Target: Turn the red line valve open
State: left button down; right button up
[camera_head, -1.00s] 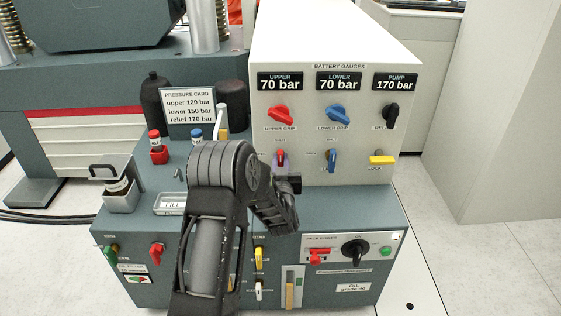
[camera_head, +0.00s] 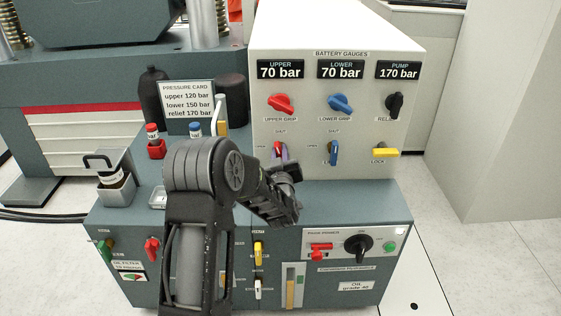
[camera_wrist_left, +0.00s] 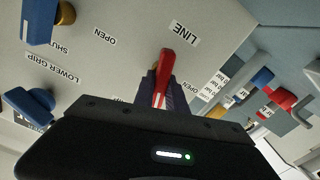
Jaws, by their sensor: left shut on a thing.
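The red line valve (camera_head: 278,148) is on the white panel, below the red upper grip knob (camera_head: 281,103). In the wrist view its red handle (camera_wrist_left: 162,75) lies between my fingers and points towards the LINE label (camera_wrist_left: 184,33). My left gripper (camera_head: 284,153) is shut on this handle; its dark fingers (camera_wrist_left: 163,92) sit on both sides of it. The gripper hides part of the valve and its lower labels in the head view. My right gripper is not in view.
A blue line valve (camera_head: 333,152) stands just right of my gripper. The blue lower grip knob (camera_head: 340,103), black relief knob (camera_head: 395,104) and yellow lock handle (camera_head: 385,153) are farther right. A pressure card (camera_head: 187,101) and small bottles stand on the bench at left.

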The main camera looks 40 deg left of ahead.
pick_arm(q)
jog(key=n+b, duration=0.2)
jog(key=b, duration=0.2)
jog(key=f+n+b, duration=0.1)
jog(key=n+b, duration=0.2)
jog(key=shift+s+a+n+b, duration=0.1)
jog(key=shift+a+n+b, duration=0.05)
jog(key=shift+n+b, duration=0.2)
jog(key=n+b, duration=0.6)
jog(key=b, duration=0.2)
jog(key=shift+f+b, duration=0.1)
jog(key=shift+b, duration=0.2)
jog(key=shift+a+n+b, duration=0.1)
jog(key=shift+n+b, duration=1.25)
jog(key=shift+b, duration=0.05)
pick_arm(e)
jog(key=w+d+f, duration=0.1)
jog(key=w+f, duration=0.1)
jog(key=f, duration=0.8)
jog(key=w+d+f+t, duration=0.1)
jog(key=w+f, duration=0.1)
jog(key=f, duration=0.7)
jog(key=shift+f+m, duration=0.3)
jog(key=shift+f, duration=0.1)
pick_arm(q)
jog(key=shift+r, duration=0.2)
jog(key=c, duration=1.4)
grip_release()
jog(key=shift+o, duration=0.2)
jog(key=shift+s, duration=0.1)
